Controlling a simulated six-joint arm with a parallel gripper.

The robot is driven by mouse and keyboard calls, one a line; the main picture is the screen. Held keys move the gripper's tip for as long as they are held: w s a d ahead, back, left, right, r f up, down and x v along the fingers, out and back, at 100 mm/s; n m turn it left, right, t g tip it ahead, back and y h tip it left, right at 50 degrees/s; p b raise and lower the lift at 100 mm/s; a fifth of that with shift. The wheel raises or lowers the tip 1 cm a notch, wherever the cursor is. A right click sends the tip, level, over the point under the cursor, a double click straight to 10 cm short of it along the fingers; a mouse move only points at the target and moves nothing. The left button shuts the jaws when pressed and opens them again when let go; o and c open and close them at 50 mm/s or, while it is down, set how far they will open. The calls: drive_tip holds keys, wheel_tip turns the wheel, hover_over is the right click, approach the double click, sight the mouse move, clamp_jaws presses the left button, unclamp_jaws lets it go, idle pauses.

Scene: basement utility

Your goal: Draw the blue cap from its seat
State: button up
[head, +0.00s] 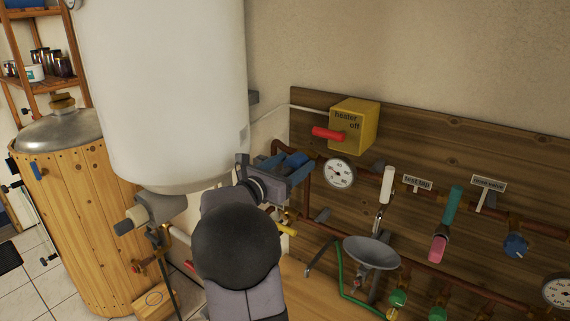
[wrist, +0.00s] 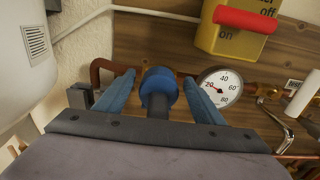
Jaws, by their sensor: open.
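The blue cap (wrist: 159,82) sits on a dark stem in the wrist view, upright in the picture, with a ring-like lower edge. My gripper (wrist: 159,90) is open, with one blue finger on each side of the cap and a visible gap on both sides. In the head view my gripper (head: 287,171) is in front of the plank board, and the blue cap (head: 295,159) shows partly between its fingers. The seat beneath the cap is mostly hidden by my gripper.
A yellow heater box (head: 359,125) with a red lever is above right. A round gauge (head: 339,173) is close to the right of my gripper. A white tank (head: 165,90) stands left. Copper pipes, a funnel (head: 371,252) and several valves fill the board to the right.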

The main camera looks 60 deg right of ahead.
sight(292, 164)
drive_tip(key=shift+d, duration=0.55)
drive_tip(key=c, duration=1.1)
drive_tip(key=shift+a, duration=0.1)
drive_tip(key=shift+a+b, duration=0.75)
drive_tip(key=shift+a, duration=2.3)
